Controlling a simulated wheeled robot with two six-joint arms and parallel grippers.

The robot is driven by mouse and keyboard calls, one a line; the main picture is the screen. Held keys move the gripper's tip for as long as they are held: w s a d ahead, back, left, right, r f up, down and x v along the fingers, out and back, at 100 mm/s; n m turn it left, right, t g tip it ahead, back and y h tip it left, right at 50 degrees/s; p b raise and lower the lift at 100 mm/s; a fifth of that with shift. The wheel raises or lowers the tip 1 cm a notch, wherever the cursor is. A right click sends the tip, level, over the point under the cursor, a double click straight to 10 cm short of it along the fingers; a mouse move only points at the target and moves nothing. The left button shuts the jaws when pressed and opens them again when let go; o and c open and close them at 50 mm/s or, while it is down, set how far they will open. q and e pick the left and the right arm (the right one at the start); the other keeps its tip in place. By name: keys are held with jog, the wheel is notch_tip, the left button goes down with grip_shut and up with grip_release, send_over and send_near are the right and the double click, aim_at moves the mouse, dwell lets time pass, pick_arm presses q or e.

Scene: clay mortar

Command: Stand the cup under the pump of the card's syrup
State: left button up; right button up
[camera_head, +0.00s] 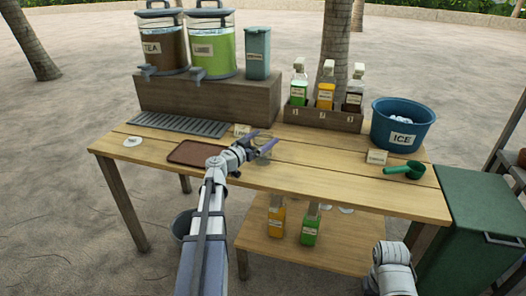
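Three pump-top syrup bottles stand in a wooden rack at the back right of the table: a green one (299,88), an orange one (326,94) and a dark one (354,96). A small card (376,157) stands in front of the rack's right end; its writing is too small to read. Another small card (241,130) is behind my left gripper. My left gripper (264,146) is over the middle of the table, with its fingers apart and nothing seen between them. I cannot make out a cup. My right gripper is out of view; only part of that arm shows.
Tea and green drink dispensers (213,50) and a teal bin (257,52) stand on a wooden riser (210,101). A brown tray (190,153) lies left of my gripper. A blue ice tub (402,125) and green scoop (405,170) are at right.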

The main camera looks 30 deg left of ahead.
pick_arm(q)
grip_shut()
dwell(0.6)
jog(key=shift+r, duration=0.1)
notch_tip(320, 180, up, 10)
jog(key=p, duration=1)
